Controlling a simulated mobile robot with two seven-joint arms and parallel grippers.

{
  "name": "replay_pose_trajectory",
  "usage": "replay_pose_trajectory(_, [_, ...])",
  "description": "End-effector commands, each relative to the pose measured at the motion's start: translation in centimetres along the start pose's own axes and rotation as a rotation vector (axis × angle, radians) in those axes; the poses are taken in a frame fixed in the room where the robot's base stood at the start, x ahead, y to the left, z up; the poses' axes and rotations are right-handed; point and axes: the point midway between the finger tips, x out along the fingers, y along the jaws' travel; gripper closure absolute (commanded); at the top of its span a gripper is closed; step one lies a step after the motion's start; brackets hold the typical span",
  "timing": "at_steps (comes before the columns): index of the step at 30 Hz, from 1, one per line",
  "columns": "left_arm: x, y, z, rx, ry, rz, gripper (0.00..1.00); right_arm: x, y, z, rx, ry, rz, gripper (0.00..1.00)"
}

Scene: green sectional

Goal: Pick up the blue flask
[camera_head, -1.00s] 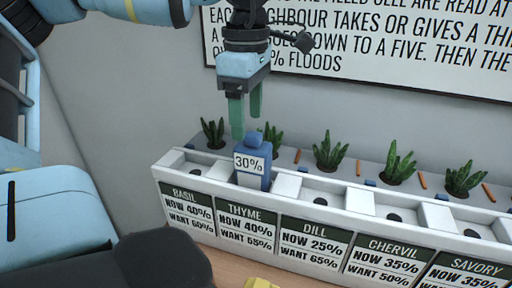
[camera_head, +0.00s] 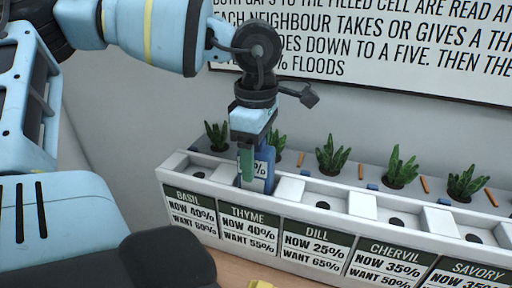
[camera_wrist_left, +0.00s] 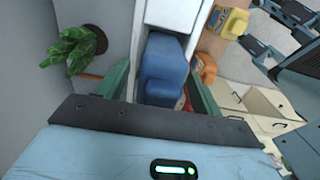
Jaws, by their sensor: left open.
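The blue flask (camera_head: 267,172) stands in the Thyme cell of the white planter (camera_head: 336,200), partly hidden behind my left gripper (camera_head: 256,166). In the left wrist view the blue flask (camera_wrist_left: 164,72) lies between the two green fingers of my left gripper (camera_wrist_left: 160,82). The fingers are open, one on each side of the flask, with a gap visible on the left side. I cannot tell whether the right finger touches it. My right gripper is not clearly in view.
Small green plants (camera_head: 331,155) stand in a row behind the cells. A wall sign (camera_head: 390,45) hangs behind. In the left wrist view a yellow flask (camera_wrist_left: 229,22) and an orange one (camera_wrist_left: 206,67) stand beside the planter. The other cells look empty of flasks.

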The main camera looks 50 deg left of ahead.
Motion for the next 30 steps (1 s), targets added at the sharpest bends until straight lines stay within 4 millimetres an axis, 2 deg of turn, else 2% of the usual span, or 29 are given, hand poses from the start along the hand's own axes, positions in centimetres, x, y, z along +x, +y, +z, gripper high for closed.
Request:
replay_pose_trajectory(2, [0.0,0.0,0.0,0.000,0.000,0.000,0.36,0.0,0.0,0.0,-0.001,-0.001,0.000,0.38])
replay_pose_trajectory(15, [-0.1,0.0,0.0,0.000,0.000,0.001,0.92,0.0,0.0,0.1,-0.001,-0.003,0.000,0.38])
replay_pose_trajectory(23, [-0.3,0.0,0.0,0.000,0.000,0.002,0.92,0.0,0.0,0.1,-0.001,-0.004,0.000,0.38])
replay_pose_trajectory(30, [-2.4,0.1,0.0,0.000,0.000,0.005,0.92,0.0,0.0,0.2,-0.001,-0.005,0.000,0.38])
